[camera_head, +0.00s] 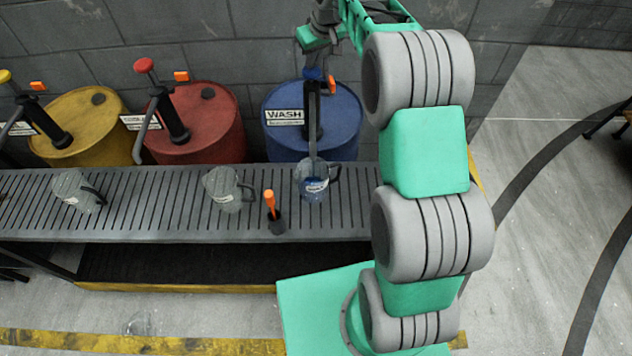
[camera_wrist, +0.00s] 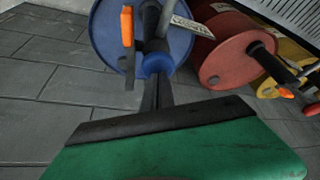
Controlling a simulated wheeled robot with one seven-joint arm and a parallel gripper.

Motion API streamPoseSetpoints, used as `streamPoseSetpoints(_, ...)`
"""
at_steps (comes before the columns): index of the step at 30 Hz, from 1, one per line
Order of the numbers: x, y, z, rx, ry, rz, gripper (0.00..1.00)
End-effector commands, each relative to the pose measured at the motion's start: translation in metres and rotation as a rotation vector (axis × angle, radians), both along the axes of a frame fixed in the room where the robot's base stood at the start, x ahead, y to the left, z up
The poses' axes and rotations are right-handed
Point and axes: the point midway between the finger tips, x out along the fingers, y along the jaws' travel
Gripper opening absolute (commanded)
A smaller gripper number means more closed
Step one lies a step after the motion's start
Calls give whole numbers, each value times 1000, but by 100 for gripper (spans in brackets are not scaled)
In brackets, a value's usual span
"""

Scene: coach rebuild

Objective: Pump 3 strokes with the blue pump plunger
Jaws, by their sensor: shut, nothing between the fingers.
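The blue drum (camera_head: 345,115), labelled WASH, stands behind the slatted bench. Its black pump has a blue plunger knob (camera_head: 313,74) on top; the knob also shows in the wrist view (camera_wrist: 156,64). A clear jug (camera_head: 314,184) with a bluish tint stands on the bench under this pump's spout. My gripper (camera_head: 318,62) is shut and empty, directly above the blue knob. In the wrist view its dark fingers (camera_wrist: 151,95) reach to the knob's near edge. I cannot tell whether they touch it.
A red drum (camera_head: 215,125) and a yellow drum (camera_head: 95,110) with similar pumps stand to the left. Two more clear jugs (camera_head: 222,188) (camera_head: 75,190) and an orange-handled tool in a dark holder (camera_head: 272,212) are on the slatted bench (camera_head: 150,215). A block wall is close behind.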

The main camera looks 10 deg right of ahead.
Motion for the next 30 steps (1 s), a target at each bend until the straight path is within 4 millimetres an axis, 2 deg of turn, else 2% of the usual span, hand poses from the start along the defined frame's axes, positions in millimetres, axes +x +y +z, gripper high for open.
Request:
streamPoseSetpoints(1,-2,0,-9,1,11,1,0)
streamPoseSetpoints(6,-2,0,-15,0,12,1,0)
streamPoseSetpoints(30,-3,0,-16,1,16,-1,0)
